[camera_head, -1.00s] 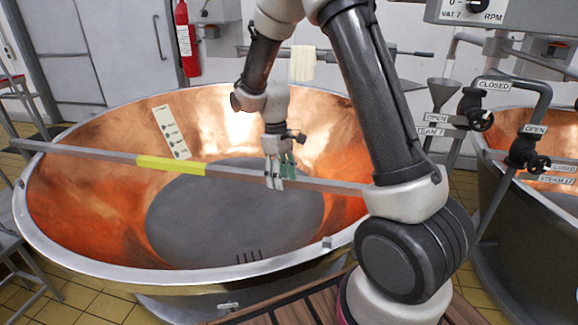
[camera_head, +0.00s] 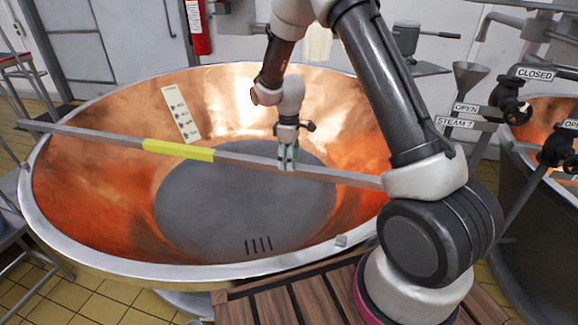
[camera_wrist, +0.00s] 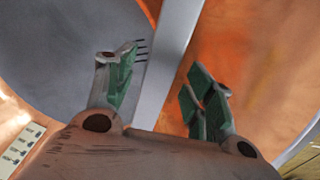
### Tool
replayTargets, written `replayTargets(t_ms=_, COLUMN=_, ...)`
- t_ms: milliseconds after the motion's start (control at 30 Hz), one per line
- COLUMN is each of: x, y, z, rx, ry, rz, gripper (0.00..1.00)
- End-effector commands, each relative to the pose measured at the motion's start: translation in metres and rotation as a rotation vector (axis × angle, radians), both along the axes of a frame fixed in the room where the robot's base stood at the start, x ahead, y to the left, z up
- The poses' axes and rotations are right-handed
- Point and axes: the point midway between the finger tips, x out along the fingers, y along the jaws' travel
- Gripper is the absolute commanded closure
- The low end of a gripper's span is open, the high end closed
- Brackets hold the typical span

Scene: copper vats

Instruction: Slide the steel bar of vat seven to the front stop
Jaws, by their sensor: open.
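The steel bar (camera_head: 240,160) lies across the copper vat (camera_head: 100,225), from beyond the left rim to behind my arm at the right. It carries a yellow band (camera_head: 178,150) left of my gripper. My gripper (camera_head: 287,158) is at the bar, right of the yellow band. The jaws are open. A small grey block (camera_head: 341,241) sits on the near rim; whether it is the front stop is unclear. My arm hides the bar's right end.
A wooden slatted platform (camera_head: 290,300) lies in front of the vat. Valves with CLOSED (camera_head: 535,74) and OPEN (camera_head: 466,107) signs and a second vat (camera_head: 530,190) stand at the right. A labelled plate (camera_head: 181,114) is on the vat's far wall.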

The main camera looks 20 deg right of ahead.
Motion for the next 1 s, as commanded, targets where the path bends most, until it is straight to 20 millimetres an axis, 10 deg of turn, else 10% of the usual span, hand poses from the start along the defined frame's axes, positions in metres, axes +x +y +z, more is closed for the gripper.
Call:
replayTargets(t_ms=500, x=0.000, y=0.000, z=-0.030, rx=0.000, ry=0.000, rz=-0.001, gripper=0.46)
replayTargets(t_ms=800, x=0.000, y=0.000, z=-0.029, rx=0.000, ry=0.000, rz=-0.001, gripper=0.97)
replayTargets(t_ms=1000, x=0.000, y=0.000, z=-0.029, rx=0.000, ry=0.000, rz=-0.001, gripper=1.00)
